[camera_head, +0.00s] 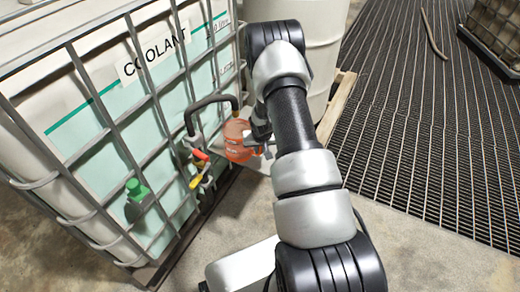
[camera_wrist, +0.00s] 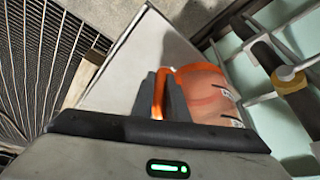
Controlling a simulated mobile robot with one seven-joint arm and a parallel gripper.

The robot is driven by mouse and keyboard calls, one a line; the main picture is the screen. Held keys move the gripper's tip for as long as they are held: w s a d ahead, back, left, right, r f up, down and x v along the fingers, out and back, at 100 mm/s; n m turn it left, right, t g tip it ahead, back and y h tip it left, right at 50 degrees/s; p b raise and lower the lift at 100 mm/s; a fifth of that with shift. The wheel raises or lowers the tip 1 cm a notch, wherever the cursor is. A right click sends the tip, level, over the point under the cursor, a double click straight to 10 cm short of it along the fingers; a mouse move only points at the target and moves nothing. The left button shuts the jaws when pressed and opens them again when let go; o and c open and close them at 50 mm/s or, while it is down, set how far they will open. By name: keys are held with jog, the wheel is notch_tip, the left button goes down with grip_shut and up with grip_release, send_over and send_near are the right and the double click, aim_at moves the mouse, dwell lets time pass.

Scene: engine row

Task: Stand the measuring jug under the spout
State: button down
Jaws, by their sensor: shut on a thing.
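The measuring jug (camera_head: 238,140) is translucent orange and looks upright beside the coolant tank's cage in the head view. My gripper (camera_head: 266,148) is to its right, partly hidden by my arm. In the wrist view the two dark fingers (camera_wrist: 161,97) are shut on the orange handle of the jug (camera_wrist: 207,92). The spout (camera_head: 212,99) is a black bent pipe rising from the tank's valve. Its outlet end appears at the top of the jug. I cannot tell whether the jug's base touches the pale plate (camera_head: 260,178) below.
The caged tank (camera_head: 90,115), marked COOLANT, fills the left. Red and yellow valve handles (camera_head: 197,168) and a green fitting (camera_head: 137,193) stick out from it. A white drum (camera_head: 315,45) stands on a pallet behind my arm.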

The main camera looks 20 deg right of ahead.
jog(key=c, duration=1.7)
grip_release()
jog(key=shift+f, duration=0.1)
jog(key=shift+c, duration=0.2)
